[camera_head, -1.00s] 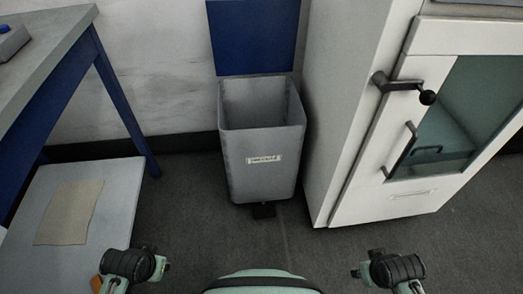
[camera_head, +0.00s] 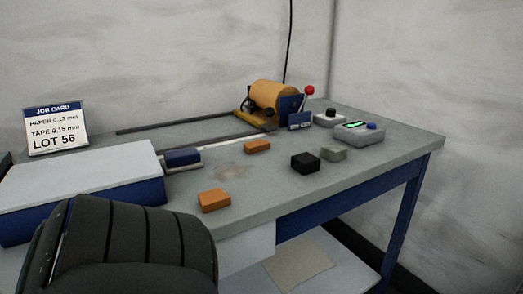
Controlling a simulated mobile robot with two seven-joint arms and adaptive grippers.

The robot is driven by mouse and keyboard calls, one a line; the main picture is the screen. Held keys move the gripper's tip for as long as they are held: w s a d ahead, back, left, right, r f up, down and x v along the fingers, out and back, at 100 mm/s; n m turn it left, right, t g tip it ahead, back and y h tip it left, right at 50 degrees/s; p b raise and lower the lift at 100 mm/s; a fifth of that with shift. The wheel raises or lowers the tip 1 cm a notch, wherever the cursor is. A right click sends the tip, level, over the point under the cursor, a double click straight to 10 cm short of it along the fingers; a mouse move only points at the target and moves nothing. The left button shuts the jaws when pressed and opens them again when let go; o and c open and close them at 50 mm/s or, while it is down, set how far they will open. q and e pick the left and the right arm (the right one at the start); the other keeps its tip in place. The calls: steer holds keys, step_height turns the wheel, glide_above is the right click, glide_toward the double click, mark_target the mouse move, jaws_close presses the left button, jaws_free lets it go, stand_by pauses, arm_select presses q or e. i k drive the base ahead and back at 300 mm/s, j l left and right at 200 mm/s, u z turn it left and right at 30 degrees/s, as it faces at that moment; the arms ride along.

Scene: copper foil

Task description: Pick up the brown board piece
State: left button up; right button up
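A flat tan-brown board piece (camera_head: 299,267) lies on the pale lower shelf under the workbench, at the bottom of the head view. The shelf and bench edge surround it, and part of it may be hidden by the panel to its left. No gripper fingers show, so neither gripper can be placed relative to the board.
The grey workbench (camera_head: 380,160) holds two orange blocks (camera_head: 214,200) (camera_head: 257,146), a black block (camera_head: 305,162), a grey block (camera_head: 333,153), a roll dispenser (camera_head: 272,97), a control box (camera_head: 359,133), a blue-and-white case (camera_head: 80,180) and a job card sign (camera_head: 56,128). A blue leg (camera_head: 402,222) stands right.

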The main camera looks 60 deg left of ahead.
mark_target(254, 146)
steer(key=u, duration=2)
steer(key=k+l, duration=0.1)
steer(key=l, duration=0.05)
